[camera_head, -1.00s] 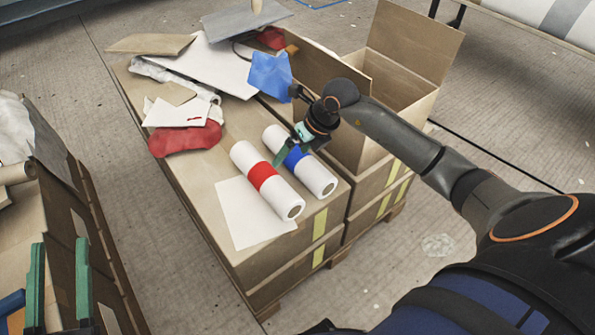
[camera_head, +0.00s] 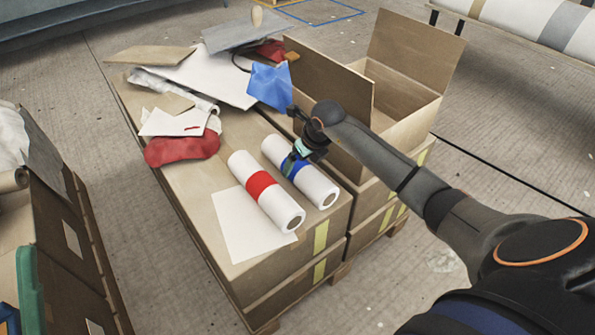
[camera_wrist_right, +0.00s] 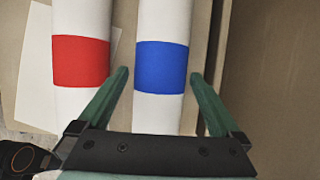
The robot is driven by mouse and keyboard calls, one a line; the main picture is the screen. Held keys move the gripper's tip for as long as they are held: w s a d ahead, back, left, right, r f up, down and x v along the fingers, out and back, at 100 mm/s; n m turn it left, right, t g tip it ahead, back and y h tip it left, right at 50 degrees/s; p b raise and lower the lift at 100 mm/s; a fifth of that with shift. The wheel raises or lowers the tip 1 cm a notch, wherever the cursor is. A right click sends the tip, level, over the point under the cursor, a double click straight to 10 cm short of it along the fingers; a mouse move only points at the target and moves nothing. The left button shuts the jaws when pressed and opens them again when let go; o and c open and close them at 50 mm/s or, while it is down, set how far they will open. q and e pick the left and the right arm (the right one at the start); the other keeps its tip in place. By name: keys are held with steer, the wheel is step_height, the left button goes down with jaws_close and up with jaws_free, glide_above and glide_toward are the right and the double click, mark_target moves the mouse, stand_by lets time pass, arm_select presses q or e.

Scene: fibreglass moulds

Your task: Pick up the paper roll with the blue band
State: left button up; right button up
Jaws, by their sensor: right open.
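The paper roll with the blue band (camera_head: 320,187) lies on the cardboard box top, beside a similar roll with a red band (camera_head: 273,206). Both also show in the wrist view, the blue-banded roll (camera_wrist_right: 161,68) and the red-banded roll (camera_wrist_right: 81,62). My right gripper (camera_head: 292,166) is over the blue band. In the wrist view my right gripper (camera_wrist_right: 160,76) is open, with one green finger on each side of the blue-banded roll; I cannot tell whether they touch it.
A white sheet (camera_head: 236,232) lies under the red-banded roll. An open cardboard box (camera_head: 410,110) stands right of the rolls. A red cloth (camera_head: 182,149), a blue piece (camera_head: 270,85) and papers lie further back. Another cardboard box (camera_head: 75,235) stands at the left.

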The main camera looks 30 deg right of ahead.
mark_target(297, 167)
steer(key=b+x, duration=0.1)
steer(key=x, duration=0.3)
steer(key=shift+w+r, duration=0.1)
jaws_close()
stand_by(0.7)
